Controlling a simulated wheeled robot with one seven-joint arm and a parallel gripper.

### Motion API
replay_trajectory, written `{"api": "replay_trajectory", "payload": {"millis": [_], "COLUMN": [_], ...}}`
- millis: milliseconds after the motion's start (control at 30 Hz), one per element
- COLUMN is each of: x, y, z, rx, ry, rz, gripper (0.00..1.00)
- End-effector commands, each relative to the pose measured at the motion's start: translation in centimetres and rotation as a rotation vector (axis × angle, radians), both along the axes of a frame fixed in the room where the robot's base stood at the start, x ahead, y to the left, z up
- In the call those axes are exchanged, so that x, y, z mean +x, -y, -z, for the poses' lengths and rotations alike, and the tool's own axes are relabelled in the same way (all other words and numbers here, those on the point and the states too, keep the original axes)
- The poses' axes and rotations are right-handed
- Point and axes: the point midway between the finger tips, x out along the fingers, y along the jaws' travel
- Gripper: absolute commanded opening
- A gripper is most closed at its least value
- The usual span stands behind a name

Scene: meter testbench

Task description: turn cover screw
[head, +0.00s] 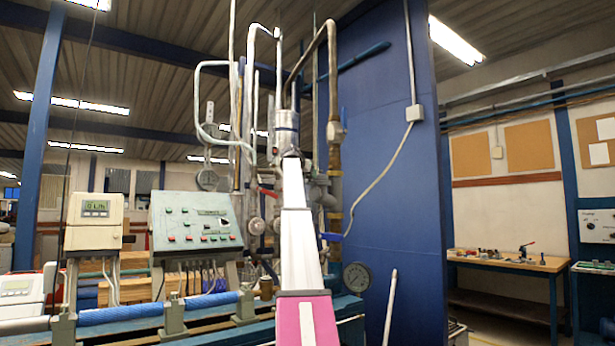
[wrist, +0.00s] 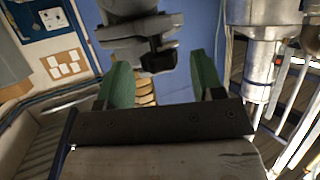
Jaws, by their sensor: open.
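My gripper (wrist: 160,66) shows in the wrist view with two green fingers spread apart and nothing held between them. A dark clamp-like piece (wrist: 158,54) under a grey metal fitting (wrist: 135,32) lies ahead, in line with the gap between the fingers. I cannot tell for sure whether this dark piece is the cover screw. In the head view my arm reaches up from the bottom centre to the pipework, and its far end is at a grey metal cylinder (head: 287,122). The fingers and the cover screw cannot be made out there.
Pipes stand close around the arm's end, with a thick metal body (wrist: 262,60) right of the fingers. A green control panel (head: 195,222) and a beige meter (head: 95,220) stand left. A pressure gauge (head: 357,276) is low right, before a blue wall panel (head: 385,130).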

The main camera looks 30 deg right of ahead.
Motion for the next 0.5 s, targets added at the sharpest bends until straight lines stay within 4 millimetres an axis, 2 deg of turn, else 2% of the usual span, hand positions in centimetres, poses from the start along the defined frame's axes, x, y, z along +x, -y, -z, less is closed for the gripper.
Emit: {"api": "replay_trajectory", "payload": {"millis": [33,100,167,500], "x": [0.0,0.0,0.0,0.14], "y": [-0.01,-0.02,-0.02,-0.1], "z": [0.0,0.0,0.0,-0.03], "rx": [0.0,0.0,0.0,0.0], "ry": [0.0,0.0,0.0,0.0], "rz": [0.0,0.0,0.0,0.029], "gripper": [0.52,0.29,0.12,0.12]}}
